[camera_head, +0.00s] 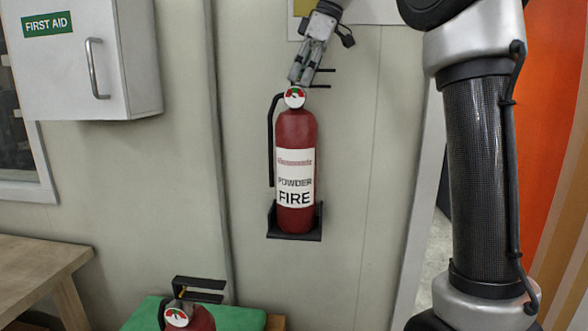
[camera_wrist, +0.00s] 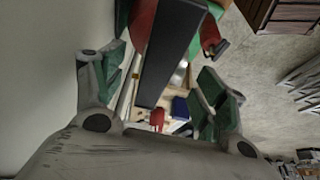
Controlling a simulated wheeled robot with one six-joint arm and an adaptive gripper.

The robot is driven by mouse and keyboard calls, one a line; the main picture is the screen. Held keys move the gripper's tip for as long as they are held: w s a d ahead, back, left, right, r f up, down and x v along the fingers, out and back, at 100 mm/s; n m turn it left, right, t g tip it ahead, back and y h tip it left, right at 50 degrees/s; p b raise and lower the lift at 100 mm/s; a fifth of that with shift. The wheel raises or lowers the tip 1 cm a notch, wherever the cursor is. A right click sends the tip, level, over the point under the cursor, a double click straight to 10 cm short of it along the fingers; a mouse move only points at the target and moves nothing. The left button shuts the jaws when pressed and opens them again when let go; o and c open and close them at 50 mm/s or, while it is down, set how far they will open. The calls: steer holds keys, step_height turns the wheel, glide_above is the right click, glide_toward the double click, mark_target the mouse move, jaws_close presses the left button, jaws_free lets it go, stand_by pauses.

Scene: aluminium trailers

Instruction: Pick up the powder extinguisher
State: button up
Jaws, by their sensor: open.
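The powder extinguisher (camera_head: 296,135) is red with a white "POWDER FIRE" label. It stands upright in a black wall bracket (camera_head: 293,236), with a round gauge and black handle levers at its top and a black hose on its left. My gripper (camera_head: 302,72) points down at the handle from above. In the wrist view, my gripper (camera_wrist: 164,72) has its green-padded fingers apart. The wide black handle lever (camera_wrist: 172,45) lies between them, with red parts behind it. I cannot tell whether the fingers touch the handle.
A second red extinguisher (camera_head: 190,318) with a black handle is at the lower left, by a green surface (camera_head: 243,319). A white first aid cabinet (camera_head: 90,65) hangs on the wall. A wooden table (camera_head: 38,268) is at the left. The wall right of the bracket is bare.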

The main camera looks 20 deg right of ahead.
mark_target(296, 89)
steer(key=x, duration=0.4)
steer(key=shift+a, duration=0.1)
steer(key=shift+r, duration=0.1)
jaws_close()
steer(key=shift+r, duration=0.15)
